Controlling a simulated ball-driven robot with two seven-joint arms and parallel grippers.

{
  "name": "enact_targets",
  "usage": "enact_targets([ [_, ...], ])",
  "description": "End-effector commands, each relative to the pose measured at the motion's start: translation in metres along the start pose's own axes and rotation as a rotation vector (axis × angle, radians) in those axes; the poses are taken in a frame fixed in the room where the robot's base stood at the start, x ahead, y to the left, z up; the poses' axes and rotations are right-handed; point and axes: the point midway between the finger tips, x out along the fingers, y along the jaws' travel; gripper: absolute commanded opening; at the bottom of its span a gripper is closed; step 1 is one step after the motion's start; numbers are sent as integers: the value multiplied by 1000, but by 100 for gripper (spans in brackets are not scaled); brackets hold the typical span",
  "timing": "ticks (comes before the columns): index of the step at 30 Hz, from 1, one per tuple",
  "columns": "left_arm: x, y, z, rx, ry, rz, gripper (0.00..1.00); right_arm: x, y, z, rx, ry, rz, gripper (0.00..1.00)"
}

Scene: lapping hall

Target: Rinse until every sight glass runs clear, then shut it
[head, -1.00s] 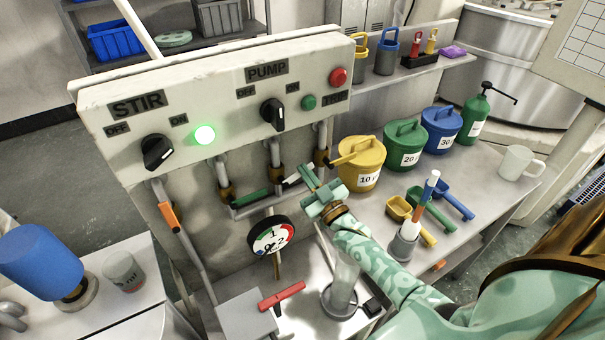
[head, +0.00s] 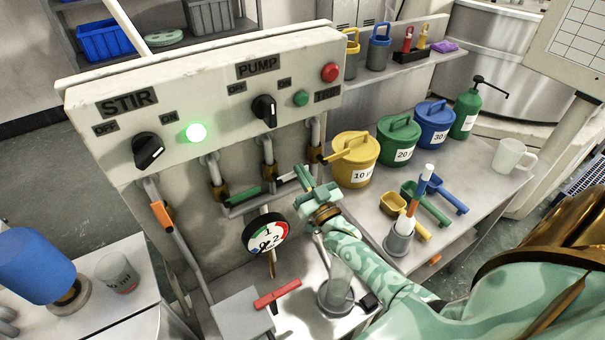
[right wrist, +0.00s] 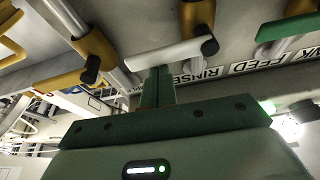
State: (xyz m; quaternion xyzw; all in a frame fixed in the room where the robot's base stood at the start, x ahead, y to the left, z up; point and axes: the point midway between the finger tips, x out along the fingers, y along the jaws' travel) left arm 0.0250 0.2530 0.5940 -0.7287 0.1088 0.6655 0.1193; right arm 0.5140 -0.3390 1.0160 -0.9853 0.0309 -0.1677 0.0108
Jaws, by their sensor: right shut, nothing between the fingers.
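My right gripper (head: 308,180) is shut and empty at the pipes under the panel. In the right wrist view its fingers (right wrist: 158,85) are together just below a white lever (right wrist: 172,54), beside a RINSE label (right wrist: 202,71); I cannot tell if they touch. The white lever (head: 292,173) is partly hidden by the gripper in the head view. My left gripper is not in view.
The panel (head: 215,90) has a STIR knob (head: 148,151), a lit green lamp (head: 196,132) and a PUMP knob (head: 264,110). A round gauge (head: 265,233) hangs below. Yellow (head: 355,165), green (head: 399,140) and blue (head: 435,125) tubs stand on the right bench.

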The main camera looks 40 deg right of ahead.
Motion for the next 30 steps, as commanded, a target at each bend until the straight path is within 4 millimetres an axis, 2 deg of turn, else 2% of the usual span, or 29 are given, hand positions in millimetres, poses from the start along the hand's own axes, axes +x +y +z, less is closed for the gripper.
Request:
enact_targets([
  [7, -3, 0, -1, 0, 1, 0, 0, 2, 0, -6, -1, 2, -1, 0],
  [12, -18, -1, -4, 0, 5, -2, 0, 11, -2, -38, 0, 3, -1, 0],
  [20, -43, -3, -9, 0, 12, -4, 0, -12, -30, -107, 2, 2, 0, 0],
  [24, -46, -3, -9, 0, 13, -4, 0, -38, -48, -127, 2, -2, 1, 0],
  [30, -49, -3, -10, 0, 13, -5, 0, -63, -67, -151, 2, -1, 1, 0],
])
